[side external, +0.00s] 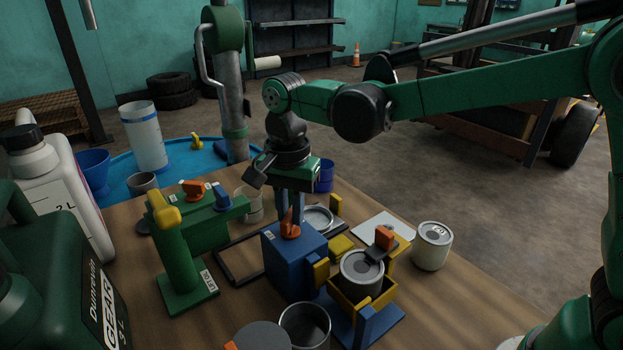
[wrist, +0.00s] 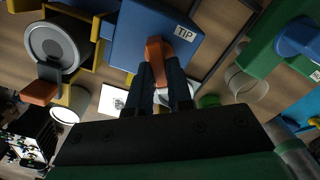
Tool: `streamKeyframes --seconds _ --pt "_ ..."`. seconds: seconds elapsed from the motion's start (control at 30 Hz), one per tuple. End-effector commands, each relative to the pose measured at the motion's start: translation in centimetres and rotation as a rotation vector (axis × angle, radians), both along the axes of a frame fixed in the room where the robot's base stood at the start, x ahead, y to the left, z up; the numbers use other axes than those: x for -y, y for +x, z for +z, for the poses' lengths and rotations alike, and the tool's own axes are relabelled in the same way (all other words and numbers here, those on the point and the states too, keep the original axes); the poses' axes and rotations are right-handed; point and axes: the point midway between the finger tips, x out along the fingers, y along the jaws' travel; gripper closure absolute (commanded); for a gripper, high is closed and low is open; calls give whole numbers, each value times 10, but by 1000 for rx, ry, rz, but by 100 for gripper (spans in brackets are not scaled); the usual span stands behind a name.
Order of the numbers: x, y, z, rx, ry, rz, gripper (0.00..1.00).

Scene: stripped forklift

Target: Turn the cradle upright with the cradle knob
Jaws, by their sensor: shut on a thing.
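The cradle knob (side external: 290,223) is an orange lever on top of a blue box (side external: 290,262). In the wrist view the knob (wrist: 156,52) stands beside a "TIP" label. My gripper (side external: 291,208) points down from above and is shut on the knob; its dark fingers (wrist: 163,80) flank it in the wrist view. The yellow cradle (side external: 362,291) sits right of the blue box and holds a grey can (side external: 361,273). The can's top faces up and looks roughly level; a slight tilt cannot be ruled out. An orange-tipped clamp (side external: 384,238) reaches over its rim.
A green stand (side external: 185,250) with a yellow handle is at left. A closed can (side external: 432,246) stands right of the cradle. An open tin (side external: 304,325) stands in front. Large bottles (side external: 62,180) crowd the left edge. The wooden bench (side external: 440,310) is clear at front right.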

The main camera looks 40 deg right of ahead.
Motion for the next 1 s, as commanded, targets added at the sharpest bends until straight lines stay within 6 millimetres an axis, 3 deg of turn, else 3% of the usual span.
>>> streamKeyframes --seconds 0.47,0.5,0.6,1.0 --pt "0 0 1 1 -1 -15 100" --pt "0 0 1 1 -1 -15 79" --pt "0 0 0 1 -1 -14 53" --pt "0 0 7 0 0 -14 53"
